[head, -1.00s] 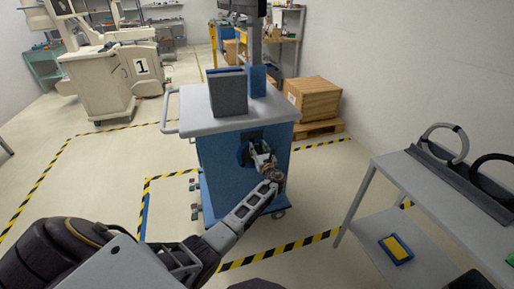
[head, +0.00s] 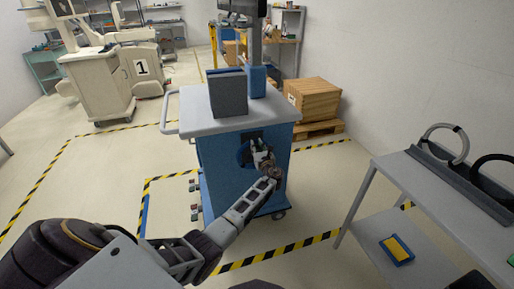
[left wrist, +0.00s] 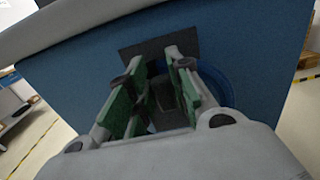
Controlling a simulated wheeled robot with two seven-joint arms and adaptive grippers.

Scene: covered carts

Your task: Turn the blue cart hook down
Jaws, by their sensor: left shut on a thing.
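The blue cart (head: 230,170) with a light grey top stands in the middle of the head view. My left gripper (head: 262,150) reaches its front face, just under the top. In the left wrist view the gripper (left wrist: 158,95) has its green-padded fingers on either side of a dark hook (left wrist: 165,95) and is shut on it. The hook sits in front of a dark plate (left wrist: 155,50) and a round blue ring (left wrist: 222,85) on the cart face. The fingers hide most of the hook, so its exact angle is hard to tell. My right gripper is not in view.
A grey box (head: 229,93) and a monitor post (head: 256,60) stand on the cart. A grey table (head: 440,210) with ring-shaped things is at the right. Wooden crates (head: 313,98) stand behind the cart. Striped tape marks the floor, which is clear at left.

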